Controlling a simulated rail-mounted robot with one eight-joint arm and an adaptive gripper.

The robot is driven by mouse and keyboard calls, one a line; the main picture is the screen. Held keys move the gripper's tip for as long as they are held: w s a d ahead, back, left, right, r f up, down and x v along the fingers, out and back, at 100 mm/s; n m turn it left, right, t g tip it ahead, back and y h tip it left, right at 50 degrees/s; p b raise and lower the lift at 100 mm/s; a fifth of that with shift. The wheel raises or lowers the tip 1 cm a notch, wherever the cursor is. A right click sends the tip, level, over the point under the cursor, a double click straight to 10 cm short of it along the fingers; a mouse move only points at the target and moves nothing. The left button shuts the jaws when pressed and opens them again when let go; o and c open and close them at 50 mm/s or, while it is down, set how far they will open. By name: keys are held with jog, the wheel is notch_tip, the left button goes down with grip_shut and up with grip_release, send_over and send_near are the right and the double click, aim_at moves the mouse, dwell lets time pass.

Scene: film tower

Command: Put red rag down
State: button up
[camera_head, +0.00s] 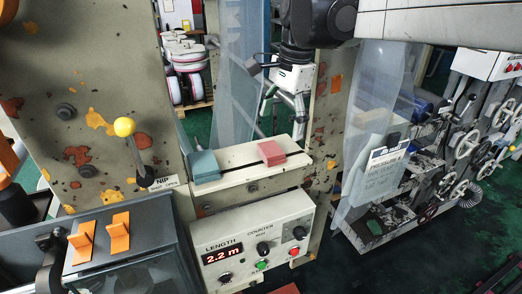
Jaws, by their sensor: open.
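The red rag (271,152), a small folded pad, lies on the right part of a cream ledge (238,163). My gripper (282,122) hangs above and slightly right of the rag in the picture, pointing down. Its fingers are spread and nothing shows between them. The rag appears apart from the fingers, though the exact gap is hard to judge from this view.
A teal rag (205,166) lies on the ledge's left end. Below is a counter box (252,243) reading 2.2 m. A yellow-knobbed lever (125,127) stands left. Worn metal uprights flank the ledge; translucent film (240,75) hangs behind. The ledge's middle is clear.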

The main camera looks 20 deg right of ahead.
jog(key=s+f+n+t, duration=0.3)
jog(key=s+f+n, duration=0.3)
jog(key=s, duration=0.2)
jog(key=s+a+f+n+t+h, duration=0.1)
jog(key=s+f+n+t, duration=0.2)
jog(key=s+f+n, duration=0.2)
jog(key=s+n, duration=0.2)
jog(key=s, duration=0.1)
jog(key=shift+s+f, duration=0.15)
jog(key=shift+f, duration=0.25)
jog(key=shift+a, duration=0.1)
notch_tip(320, 180, down, 12)
jog(key=b, duration=1.2)
jog(key=shift+r, duration=0.1)
